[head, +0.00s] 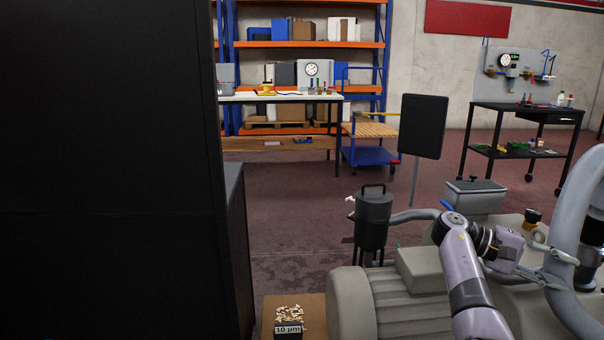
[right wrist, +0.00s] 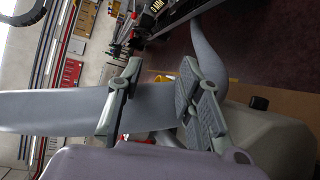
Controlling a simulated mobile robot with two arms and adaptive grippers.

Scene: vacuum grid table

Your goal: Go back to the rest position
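My right gripper (head: 568,272) is at the right of the head view, above the beige machine and close to a thick grey hose (head: 575,205). Its two fingers are spread apart. In the right wrist view the right gripper (right wrist: 161,70) shows a wide gap with nothing clamped between the fingers. The grey hose (right wrist: 50,110) passes behind the fingers there; I cannot tell whether it touches them. My right arm reaches up from the bottom edge and bends to the right. My left gripper and left arm are not in the head view.
A beige pump machine (head: 415,295) with a dark canister (head: 373,215) fills the lower right. A tall black cabinet (head: 110,170) blocks the left. A cardboard box (head: 312,308) holds small pale pieces. Floor (head: 290,225) is free behind, before a workbench (head: 285,97) and shelves.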

